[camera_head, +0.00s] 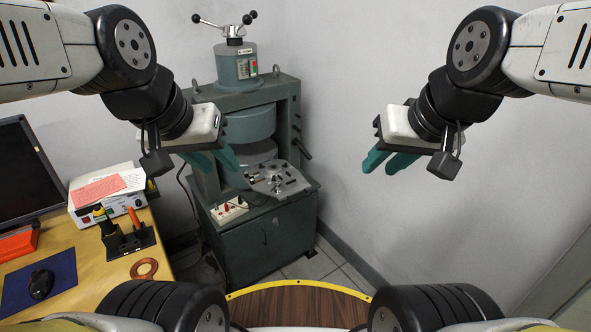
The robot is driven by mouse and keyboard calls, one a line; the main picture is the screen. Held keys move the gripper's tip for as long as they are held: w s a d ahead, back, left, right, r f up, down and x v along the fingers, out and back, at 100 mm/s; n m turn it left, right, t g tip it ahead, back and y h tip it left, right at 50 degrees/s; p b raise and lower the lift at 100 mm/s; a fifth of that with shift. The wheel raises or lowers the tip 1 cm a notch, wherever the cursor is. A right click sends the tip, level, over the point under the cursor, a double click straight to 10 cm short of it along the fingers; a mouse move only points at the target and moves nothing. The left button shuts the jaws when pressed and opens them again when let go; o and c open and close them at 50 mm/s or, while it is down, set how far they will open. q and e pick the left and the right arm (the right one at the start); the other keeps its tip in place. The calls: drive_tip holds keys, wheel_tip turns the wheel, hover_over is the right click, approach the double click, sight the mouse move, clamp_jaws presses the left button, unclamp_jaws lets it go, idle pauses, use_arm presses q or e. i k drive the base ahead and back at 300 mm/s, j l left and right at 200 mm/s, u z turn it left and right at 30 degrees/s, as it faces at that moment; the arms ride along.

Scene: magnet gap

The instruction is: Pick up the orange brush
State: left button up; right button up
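A slim orange object (133,217), which looks like the orange brush, stands upright in a black holder (140,240) on the wooden desk at the left. Its lower end is hidden in the holder. My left gripper (222,168) hangs in the air above and to the right of the holder, in front of the grey-green machine. Its teal fingers are apart and empty. My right gripper (378,170) is in the air at the right, before the bare wall. Its teal fingers are also apart and empty.
A black-and-yellow tool (104,222) stands beside the orange object. The desk (90,250) also bears a copper ring (144,268), a mouse (41,284) on a blue mat, an orange block (18,243), a white instrument (110,205) and a monitor (25,170). The machine (265,235) stands right of the desk.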

sight(131, 212)
drive_tip(key=u, duration=1.45)
